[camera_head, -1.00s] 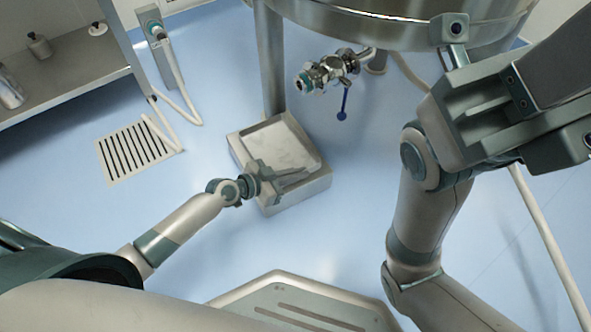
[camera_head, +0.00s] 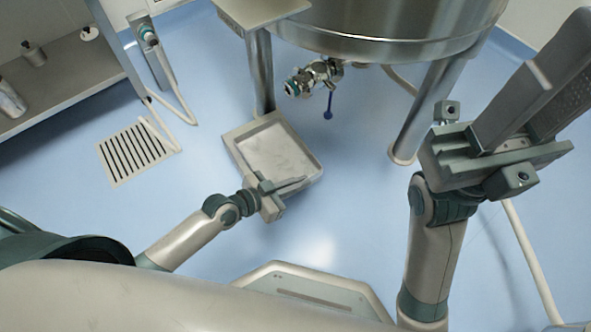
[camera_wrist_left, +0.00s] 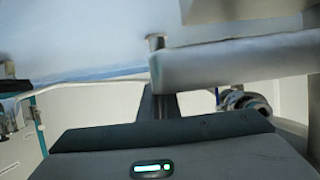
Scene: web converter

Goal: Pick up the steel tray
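The steel tray (camera_head: 284,148) is a shallow, roughly square tray with raised rims, below the large vessel in the head view. My left gripper (camera_head: 283,188) is at its near rim. One finger lies across the inside of the near edge, and the other is not clearly visible. The head view does not show whether the jaws press on the rim. In the left wrist view, a pale slab (camera_wrist_left: 235,60), probably the tray's edge, is close to the camera. My right gripper (camera_head: 545,85) is raised at the right, fingers apart and empty, far from the tray.
The steel vessel (camera_head: 390,35) stands beyond the tray, with a valve (camera_head: 318,75) and blue handle above the floor. A floor drain (camera_head: 138,152) and a shelf (camera_head: 60,85) are at left. Blue floor is clear right of the tray.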

